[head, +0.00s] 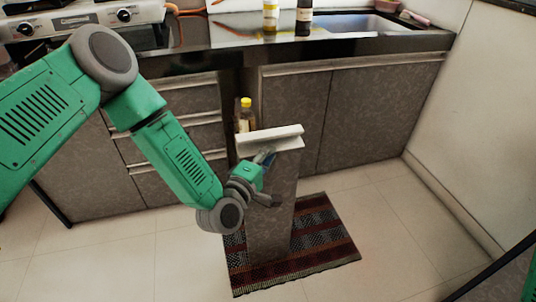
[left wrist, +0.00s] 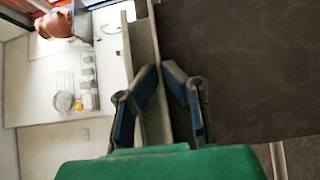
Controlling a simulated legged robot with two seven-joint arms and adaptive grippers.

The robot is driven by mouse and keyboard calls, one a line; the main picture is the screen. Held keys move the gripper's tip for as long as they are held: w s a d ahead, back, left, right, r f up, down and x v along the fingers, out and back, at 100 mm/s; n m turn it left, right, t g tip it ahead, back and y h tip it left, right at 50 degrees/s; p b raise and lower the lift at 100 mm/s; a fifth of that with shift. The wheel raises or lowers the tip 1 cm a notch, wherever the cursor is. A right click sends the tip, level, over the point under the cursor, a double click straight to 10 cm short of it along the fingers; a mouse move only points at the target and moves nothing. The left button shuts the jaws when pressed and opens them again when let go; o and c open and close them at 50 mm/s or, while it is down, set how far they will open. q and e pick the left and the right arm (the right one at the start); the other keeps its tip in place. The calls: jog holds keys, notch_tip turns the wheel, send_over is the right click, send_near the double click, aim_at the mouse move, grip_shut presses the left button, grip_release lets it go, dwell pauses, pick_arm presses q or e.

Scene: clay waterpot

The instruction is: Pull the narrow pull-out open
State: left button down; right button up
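The narrow pull-out (head: 272,225) stands out from the cabinet row in the head view, its tall grey front well forward of the other fronts. A pale handle (head: 272,134) runs along its top edge. My left gripper (head: 266,157) is at the handle from the near side. In the left wrist view the handle strip (left wrist: 146,45) passes between the fingers of my left gripper (left wrist: 160,72), whose tips are close together on its lip. The dark front panel (left wrist: 235,70) fills the right of that view. My right gripper is not in view.
A bottle with a yellow cap (head: 246,116) shows behind the pull-out's front. Drawers (head: 190,103) are at left, cabinet doors (head: 375,110) at right. A striped rug (head: 325,245) lies under the pull-out. The tiled floor (head: 385,215) at right is clear up to the wall.

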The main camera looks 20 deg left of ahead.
pick_arm(q)
jog(key=shift+s+d, duration=0.1)
jog(key=shift+d, duration=0.25)
jog(key=c, duration=1.7)
grip_release()
jog(key=shift+c, duration=0.2)
jog(key=shift+f, duration=0.15)
jog(key=shift+d, duration=0.1)
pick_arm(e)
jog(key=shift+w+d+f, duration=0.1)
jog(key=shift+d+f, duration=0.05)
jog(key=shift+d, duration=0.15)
pick_arm(q)
jog(key=shift+s+a, duration=0.25)
jog(key=s+a, duration=0.1)
jog(key=s, duration=1)
jog(key=shift+a, duration=0.4)
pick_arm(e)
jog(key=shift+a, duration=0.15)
pick_arm(q)
jog(key=shift+w, duration=0.1)
